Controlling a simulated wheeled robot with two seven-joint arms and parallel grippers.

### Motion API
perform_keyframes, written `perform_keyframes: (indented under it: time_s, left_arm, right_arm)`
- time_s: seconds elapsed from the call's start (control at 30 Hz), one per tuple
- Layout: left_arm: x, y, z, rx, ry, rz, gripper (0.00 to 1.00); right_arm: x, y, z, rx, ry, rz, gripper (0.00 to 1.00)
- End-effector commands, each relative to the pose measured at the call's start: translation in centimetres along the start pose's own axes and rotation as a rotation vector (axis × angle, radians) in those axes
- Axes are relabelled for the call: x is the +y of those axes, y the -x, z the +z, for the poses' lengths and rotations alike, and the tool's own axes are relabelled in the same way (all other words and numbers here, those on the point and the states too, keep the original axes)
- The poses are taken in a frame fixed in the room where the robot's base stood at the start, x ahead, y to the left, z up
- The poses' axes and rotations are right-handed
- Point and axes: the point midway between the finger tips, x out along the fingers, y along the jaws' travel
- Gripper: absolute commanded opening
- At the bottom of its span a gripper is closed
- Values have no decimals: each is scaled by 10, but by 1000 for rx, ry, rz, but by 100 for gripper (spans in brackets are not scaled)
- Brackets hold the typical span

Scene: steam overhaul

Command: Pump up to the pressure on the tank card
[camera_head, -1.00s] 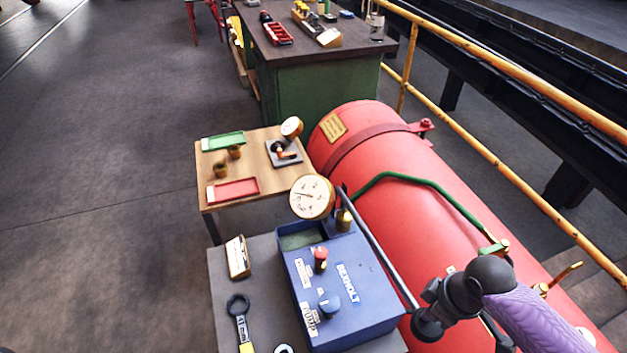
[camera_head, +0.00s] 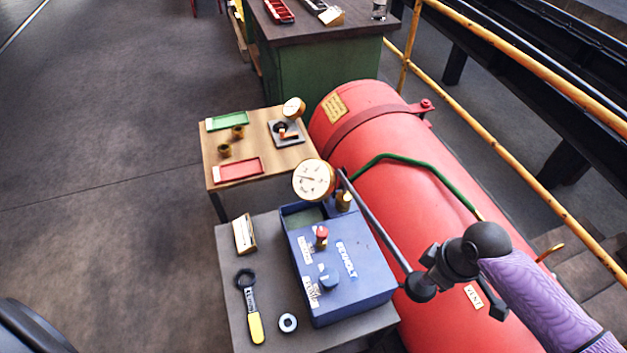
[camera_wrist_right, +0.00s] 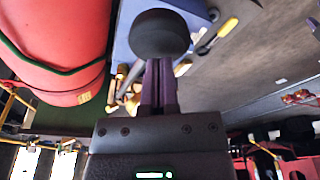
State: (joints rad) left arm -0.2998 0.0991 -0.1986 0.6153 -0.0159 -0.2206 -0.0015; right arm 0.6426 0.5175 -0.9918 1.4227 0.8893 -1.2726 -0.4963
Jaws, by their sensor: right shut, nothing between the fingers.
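The blue pump box (camera_head: 355,270) stands on a grey stand, with a red knob (camera_head: 321,236) and a blue knob (camera_head: 328,277) on top. A round white gauge (camera_head: 314,180) rises at its far end; its reading is too small to tell. A long grey lever (camera_head: 378,232) slopes from there to a black ball end (camera_head: 420,288). My right gripper (camera_head: 430,275) is shut and empty by that ball. In the right wrist view the black ball (camera_wrist_right: 160,33) lies just beyond the closed fingers (camera_wrist_right: 158,88); contact is unclear. The red tank (camera_head: 400,170) carries a yellowish card (camera_head: 335,107), unreadable here.
A small card block (camera_head: 244,234), a yellow-handled spanner (camera_head: 249,305) and a ring (camera_head: 288,323) lie left of the pump. A wooden table (camera_head: 215,160) holds green and red trays. A green bench (camera_head: 320,85) and yellow railing (camera_head: 500,105) stand behind. Open floor lies left.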

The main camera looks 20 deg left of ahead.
Motion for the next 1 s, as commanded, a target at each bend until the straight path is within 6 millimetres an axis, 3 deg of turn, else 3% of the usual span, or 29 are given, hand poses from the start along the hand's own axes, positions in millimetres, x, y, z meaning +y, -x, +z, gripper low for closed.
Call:
perform_keyframes:
  time_s: [0.6,1.0]
  left_arm:
    - [11,-47,4,-6,7,16,59]
    - [8,-79,12,-19,7,11,59]
  right_arm:
    - [-1,-64,12,1,0,-3,0]
    - [0,-107,21,2,1,-1,0]
